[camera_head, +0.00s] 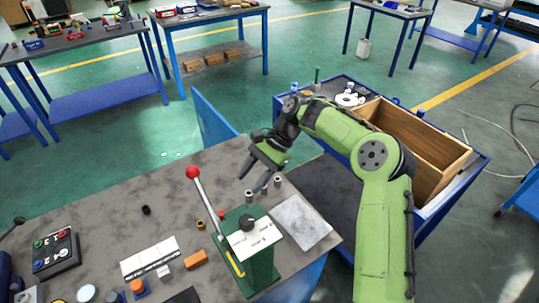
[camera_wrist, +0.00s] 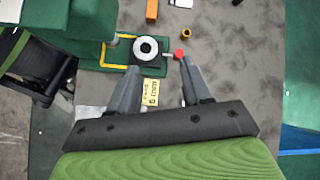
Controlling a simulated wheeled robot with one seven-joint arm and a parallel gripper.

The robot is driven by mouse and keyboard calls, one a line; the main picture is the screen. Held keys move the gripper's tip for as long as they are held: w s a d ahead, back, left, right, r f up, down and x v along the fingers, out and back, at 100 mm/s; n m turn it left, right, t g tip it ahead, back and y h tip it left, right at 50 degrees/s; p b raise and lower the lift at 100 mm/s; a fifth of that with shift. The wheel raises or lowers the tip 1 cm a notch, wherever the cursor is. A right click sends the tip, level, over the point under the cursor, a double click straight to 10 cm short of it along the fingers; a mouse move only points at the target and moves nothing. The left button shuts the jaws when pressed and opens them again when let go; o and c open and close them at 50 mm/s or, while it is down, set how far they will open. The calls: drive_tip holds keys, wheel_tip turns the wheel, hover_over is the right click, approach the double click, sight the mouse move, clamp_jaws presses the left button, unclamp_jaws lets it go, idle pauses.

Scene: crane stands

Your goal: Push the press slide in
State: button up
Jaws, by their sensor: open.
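The green press (camera_head: 262,268) stands upright at the front edge of the grey table, with a long lever topped by a red ball (camera_head: 192,172). In the wrist view, its press slide (camera_wrist: 132,52) is a dark plate bearing a pale ring, over a yellow-edged green base (camera_wrist: 117,66). A short rod with a red knob (camera_wrist: 179,54) sticks out of the slide toward the right. My gripper (camera_head: 248,180) is open and empty above the table, beyond the press. In the wrist view its fingertips (camera_wrist: 161,64) appear on either side of the knob's rod; contact cannot be told.
An orange block (camera_head: 195,259) and a brass bushing (camera_head: 200,225) lie left of the press. A grey plate (camera_head: 300,222) and small metal cylinders lie to its right. A button box (camera_head: 56,252) stands far left. The table's back middle is mostly clear.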

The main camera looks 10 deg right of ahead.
drive_tip(key=s+d+r+n+t+h+p, duration=0.3)
drive_tip(key=s+r+n+h+p, duration=0.2)
drive_tip(key=s+r, duration=0.4)
wheel_tip(320, 180, up, 4)
drive_tip(key=shift+s+d+r+h+p, duration=0.15)
drive_tip(key=shift+r+h+p, duration=0.1)
drive_tip(key=shift+h+p, duration=0.15)
